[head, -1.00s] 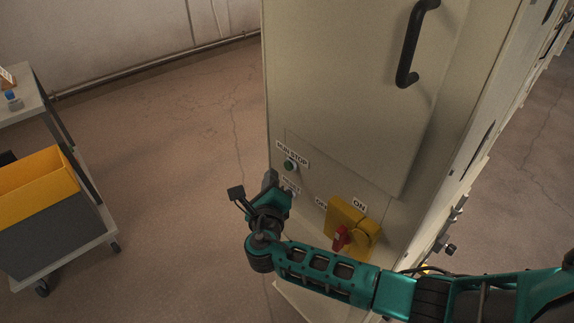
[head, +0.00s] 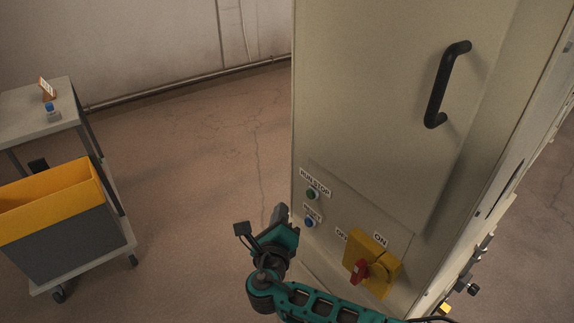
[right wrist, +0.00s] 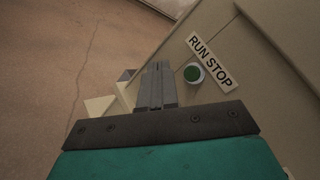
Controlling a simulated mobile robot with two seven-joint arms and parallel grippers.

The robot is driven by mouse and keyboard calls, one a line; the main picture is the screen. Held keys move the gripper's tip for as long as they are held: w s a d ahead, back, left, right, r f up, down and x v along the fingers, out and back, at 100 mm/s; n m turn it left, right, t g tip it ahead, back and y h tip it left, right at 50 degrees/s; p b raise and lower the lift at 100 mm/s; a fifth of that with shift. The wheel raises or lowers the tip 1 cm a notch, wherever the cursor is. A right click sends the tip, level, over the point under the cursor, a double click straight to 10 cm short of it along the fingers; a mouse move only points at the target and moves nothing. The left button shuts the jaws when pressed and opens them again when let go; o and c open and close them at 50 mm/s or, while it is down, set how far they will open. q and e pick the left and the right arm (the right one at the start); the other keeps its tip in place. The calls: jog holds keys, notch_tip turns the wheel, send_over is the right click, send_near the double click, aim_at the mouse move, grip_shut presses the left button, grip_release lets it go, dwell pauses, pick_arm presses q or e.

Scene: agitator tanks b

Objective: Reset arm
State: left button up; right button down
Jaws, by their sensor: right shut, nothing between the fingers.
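My right gripper (head: 280,213) is at the lower middle of the head view, left of the cabinet's front face. Its fingers are shut together with nothing between them; they also show in the right wrist view (right wrist: 157,87). A blue button (head: 309,222) under a small label sits on the panel just right of the gripper, with a visible gap in the picture. A green button (head: 312,194) labelled RUN STOP is above it and also shows in the right wrist view (right wrist: 193,73). A yellow rotary switch (head: 385,271) with a red handle (head: 360,271) is lower right. My left gripper is not in view.
The tall beige cabinet (head: 385,110) with a black handle (head: 446,85) fills the right side. A grey cart (head: 20,119) with a yellow-and-grey bin (head: 65,240) stands at left. The floor between cart and cabinet is clear.

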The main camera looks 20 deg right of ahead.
jog(key=s+a+f+m+g+y, duration=0.1)
jog(key=s+f+m+g+y, duration=0.5)
jog(key=s+f+m, duration=0.95)
jog(key=s+d+r+m+y, duration=0.1)
jog(key=s+d+r+m, duration=0.1)
jog(key=m, duration=0.9)
jog(key=s+d+r+m+t+y, duration=0.1)
jog(key=s+d+r+m+y, duration=0.1)
jog(key=m, duration=1)
jog(key=v, duration=0.3)
jog(key=shift+f, duration=0.15)
jog(key=shift+s+d, duration=0.1)
jog(key=shift+s, duration=0.1)
